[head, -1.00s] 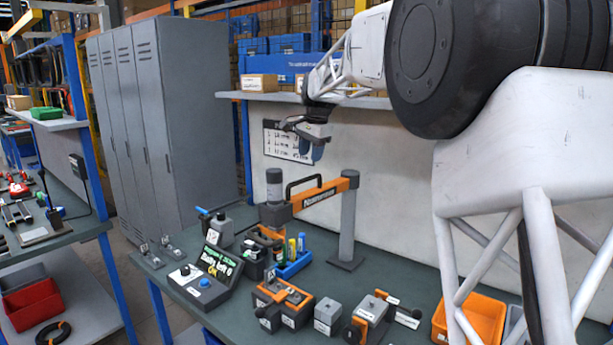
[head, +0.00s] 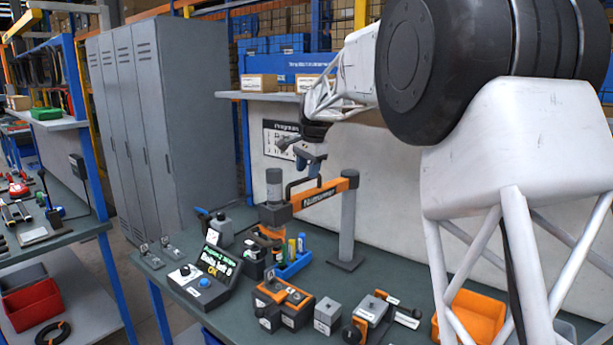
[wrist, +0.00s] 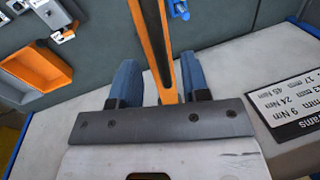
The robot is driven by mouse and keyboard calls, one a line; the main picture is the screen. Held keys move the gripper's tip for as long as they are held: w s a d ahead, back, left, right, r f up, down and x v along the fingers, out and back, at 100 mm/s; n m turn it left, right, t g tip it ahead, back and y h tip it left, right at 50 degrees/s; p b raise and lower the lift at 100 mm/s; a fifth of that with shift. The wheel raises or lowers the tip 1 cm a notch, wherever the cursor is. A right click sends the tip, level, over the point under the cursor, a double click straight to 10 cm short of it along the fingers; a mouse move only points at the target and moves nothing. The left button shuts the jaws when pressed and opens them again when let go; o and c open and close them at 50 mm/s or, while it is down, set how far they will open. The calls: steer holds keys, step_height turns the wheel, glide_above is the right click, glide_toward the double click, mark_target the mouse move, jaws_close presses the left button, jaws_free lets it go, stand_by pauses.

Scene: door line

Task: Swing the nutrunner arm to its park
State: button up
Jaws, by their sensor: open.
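The nutrunner arm (head: 328,193) is an orange bar with a black handle on top. It runs from a grey post (head: 347,225) to a grey-black nutrunner body (head: 274,190) at its left end. My gripper (head: 314,172) is above the bar, close to the handle, with its blue fingers pointing down. In the wrist view the gripper (wrist: 158,85) is open, one finger on each side of the orange bar (wrist: 152,40), with gaps between. I cannot tell whether the fingertips reach down to the bar.
The bench holds a control box (head: 206,275) with a green-lit display, a blue tray (head: 294,265) of small bottles, orange-and-grey fixtures (head: 284,302) and an orange bin (head: 470,318). A wall sheet (wrist: 292,97) is near my gripper. The bench around the post is fairly clear.

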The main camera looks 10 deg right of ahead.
steer(key=shift+w+a+f, duration=0.1)
steer(key=shift+f, duration=0.5)
steer(key=shift+w+a+f, duration=0.1)
steer(key=shift+f, duration=0.45)
jaws_close()
